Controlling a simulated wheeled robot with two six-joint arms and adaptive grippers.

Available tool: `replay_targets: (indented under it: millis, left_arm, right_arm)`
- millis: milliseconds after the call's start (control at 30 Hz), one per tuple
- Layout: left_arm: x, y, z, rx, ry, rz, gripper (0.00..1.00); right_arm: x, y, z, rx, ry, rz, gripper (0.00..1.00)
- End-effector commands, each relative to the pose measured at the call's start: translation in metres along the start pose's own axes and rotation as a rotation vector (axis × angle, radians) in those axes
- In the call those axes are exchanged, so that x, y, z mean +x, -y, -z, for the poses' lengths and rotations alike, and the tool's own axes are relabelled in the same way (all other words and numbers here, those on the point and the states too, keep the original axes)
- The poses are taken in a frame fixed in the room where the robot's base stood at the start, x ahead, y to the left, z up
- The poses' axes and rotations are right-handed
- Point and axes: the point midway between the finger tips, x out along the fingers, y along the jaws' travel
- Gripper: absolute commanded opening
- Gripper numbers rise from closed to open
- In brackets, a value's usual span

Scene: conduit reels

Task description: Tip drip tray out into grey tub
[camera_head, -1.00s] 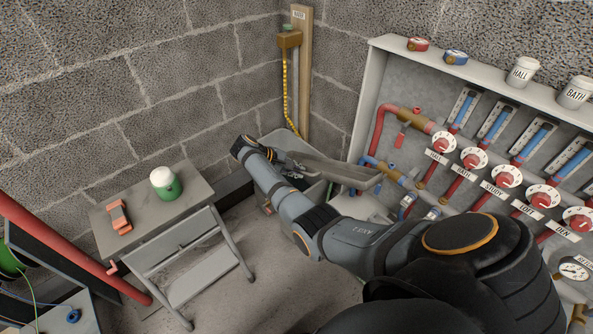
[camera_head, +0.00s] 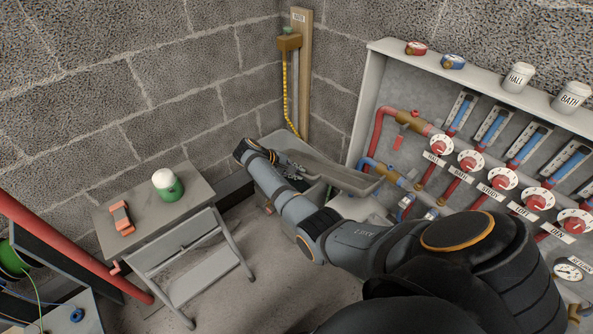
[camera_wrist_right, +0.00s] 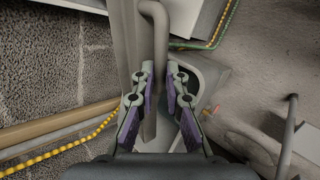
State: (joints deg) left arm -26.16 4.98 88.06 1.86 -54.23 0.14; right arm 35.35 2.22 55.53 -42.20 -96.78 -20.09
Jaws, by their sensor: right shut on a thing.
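The drip tray (camera_head: 345,176) is a long, shallow grey tray in front of the manifold cabinet, by the wall corner. My right gripper (camera_head: 292,163) is at its left end. In the right wrist view my right gripper (camera_wrist_right: 160,75) is shut on the tray's grey bar-like handle (camera_wrist_right: 157,25), which runs between its fingers. The grey tub (camera_head: 313,192) is low beneath the tray and gripper, largely hidden by my right arm and the tray. I cannot tell what is in the tray or tub. My left gripper is not in view.
The cabinet (camera_head: 375,85) with red dial valves and pipes stands close to the tray's right. Floor between is clear.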

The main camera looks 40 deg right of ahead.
Motion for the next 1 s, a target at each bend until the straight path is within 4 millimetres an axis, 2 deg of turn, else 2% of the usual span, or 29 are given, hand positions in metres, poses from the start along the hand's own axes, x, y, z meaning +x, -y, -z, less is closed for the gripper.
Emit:
replay_targets:
  millis: [200,333,533,1000]
  left_arm:
    - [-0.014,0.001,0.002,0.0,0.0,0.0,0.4]
    - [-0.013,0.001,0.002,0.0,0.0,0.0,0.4]
    - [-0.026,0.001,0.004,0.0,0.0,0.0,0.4]
    - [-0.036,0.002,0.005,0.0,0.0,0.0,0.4]
  right_arm:
    - [-0.002,-0.002,-0.002,0.053,-0.04,-0.003,0.0]
    - [0.0,-0.001,0.0,0.064,-0.047,-0.003,0.0]
    - [-0.002,-0.002,-0.001,0.113,-0.086,-0.003,0.0]
    - [0.0,-0.001,0.0,0.193,-0.147,-0.006,0.0]
